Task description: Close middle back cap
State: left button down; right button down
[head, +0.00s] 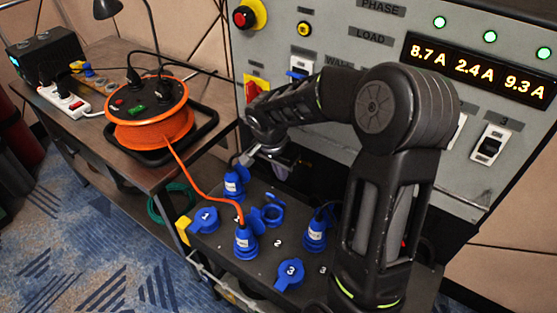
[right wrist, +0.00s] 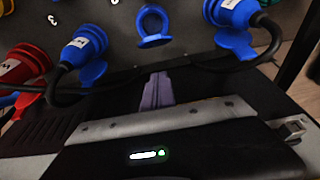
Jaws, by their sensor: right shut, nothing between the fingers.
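The middle back socket (head: 271,215) on the grey panel is blue, with its blue cap (head: 275,198) standing open behind it. In the right wrist view an open blue ring-shaped cap (right wrist: 153,40) shows at the top middle. My right gripper (head: 272,155) is above and behind the back row, apart from the cap and partly hidden by my own arm. In the right wrist view its purple fingers (right wrist: 157,90) are together and empty, pointing at the panel below the cap. My left gripper is not in view.
Blue plugs sit at the back left (head: 233,184), front left (head: 245,242) and right (head: 315,236), with cables rising from them. Shut blue caps lie at 1 (head: 205,219) and 3 (head: 289,272). An orange cable reel (head: 150,122) stands on the side table. The control cabinet (head: 345,45) rises behind.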

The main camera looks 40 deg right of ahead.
aim_at(275, 199)
jog(key=shift+s+a+f, duration=0.25)
jog(key=shift+a+f, duration=0.3)
jog(key=shift+a, duration=0.3)
jog(key=shift+s+a+f, duration=0.25)
jog(key=shift+a+f, duration=0.3)
jog(key=shift+a, duration=0.25)
jog(key=shift+a+f, duration=0.1)
jog(key=shift+f, duration=0.1)
jog(key=shift+h, duration=0.8)
jog(key=a+b, duration=0.1)
jog(key=b, duration=0.2)
jog(key=a+f+b, duration=0.1)
jog(key=b, duration=0.3)
jog(key=s+a+b, duration=0.1)
jog(key=a+b, duration=0.1)
jog(key=b, duration=0.2)
jog(key=shift+s+f, duration=0.1)
jog(key=shift+f, duration=0.2)
jog(key=shift+d, duration=0.1)
